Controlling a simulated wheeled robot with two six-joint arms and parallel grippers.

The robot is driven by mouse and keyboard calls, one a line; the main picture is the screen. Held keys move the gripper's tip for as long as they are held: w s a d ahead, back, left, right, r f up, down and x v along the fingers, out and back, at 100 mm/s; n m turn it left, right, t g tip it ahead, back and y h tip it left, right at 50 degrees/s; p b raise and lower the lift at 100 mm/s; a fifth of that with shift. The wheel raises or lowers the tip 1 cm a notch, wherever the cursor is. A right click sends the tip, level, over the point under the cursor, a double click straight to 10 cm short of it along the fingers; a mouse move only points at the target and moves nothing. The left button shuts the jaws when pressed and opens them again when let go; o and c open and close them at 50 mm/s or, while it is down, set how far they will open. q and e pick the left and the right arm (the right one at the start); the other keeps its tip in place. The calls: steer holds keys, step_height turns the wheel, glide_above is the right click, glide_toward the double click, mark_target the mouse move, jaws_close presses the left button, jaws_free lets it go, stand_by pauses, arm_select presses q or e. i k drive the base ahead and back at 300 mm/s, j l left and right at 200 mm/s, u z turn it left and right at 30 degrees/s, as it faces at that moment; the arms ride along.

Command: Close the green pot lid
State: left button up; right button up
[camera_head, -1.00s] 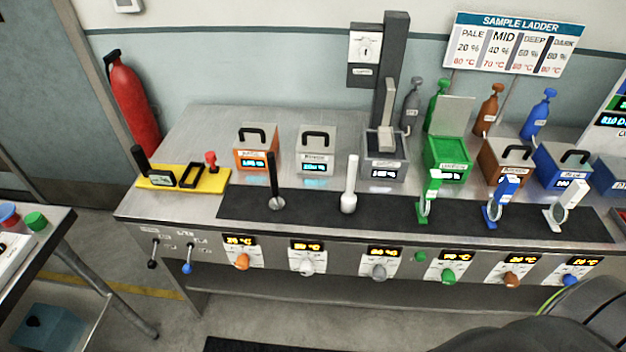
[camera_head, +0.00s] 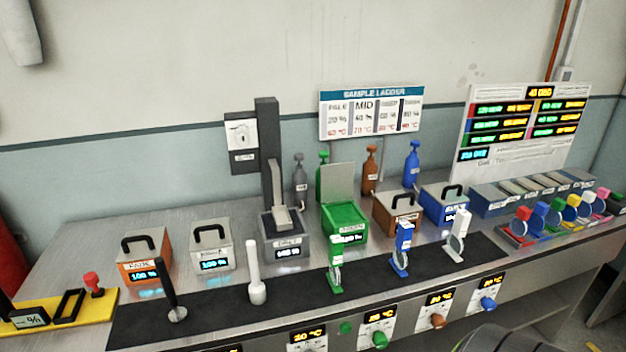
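The green pot (camera_head: 345,222) stands on the steel bench between the grey pot and the brown pot. Its lid (camera_head: 338,183) is grey on the side facing me and stands raised, tilted up at the back of the pot. A display and a label are on the pot's front. A green-handled stand tool (camera_head: 336,266) stands on the dark mat in front of it. Neither of my grippers is in view. A dark rounded shape at the bottom right edge may be part of my body.
The orange (camera_head: 145,254), white (camera_head: 211,246), brown (camera_head: 398,212) and blue (camera_head: 444,205) pots have lids down. The grey pot (camera_head: 285,244) has a tall dark column behind it. Several tools stand on the dark mat (camera_head: 210,308). Bottles (camera_head: 412,165) stand behind the pots.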

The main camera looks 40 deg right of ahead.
mark_target(336, 180)
steer(key=z, duration=1.6)
